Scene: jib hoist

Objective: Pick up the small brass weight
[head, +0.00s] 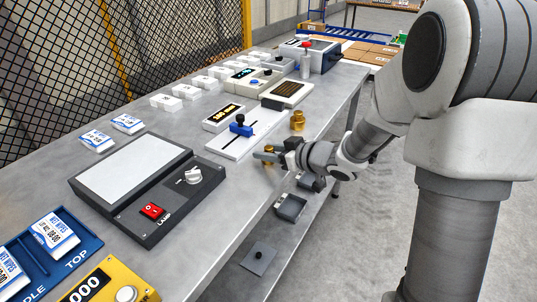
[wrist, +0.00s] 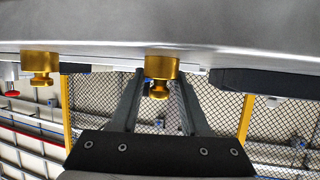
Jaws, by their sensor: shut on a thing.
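My gripper (head: 271,154) is low over the front edge of the grey bench, its jaws pointing left across the top. In the wrist view, which shows the scene upside down, my gripper (wrist: 160,88) has a finger on each side of a brass weight (wrist: 161,68) and is shut on it. The weight has a wide round body and a narrower knob. It looks upright, at or very near the bench top; I cannot tell whether it touches. In the head view the jaws mostly hide it. A second brass weight (head: 297,121) stands farther along the bench, also in the wrist view (wrist: 41,66).
A white slide plate with a blue knob (head: 240,126) lies just beyond my gripper. A dark panel with a pale plate (head: 132,166) and a red lamp switch (head: 152,211) is to the left. Grey trays (head: 291,207) sit below the bench edge.

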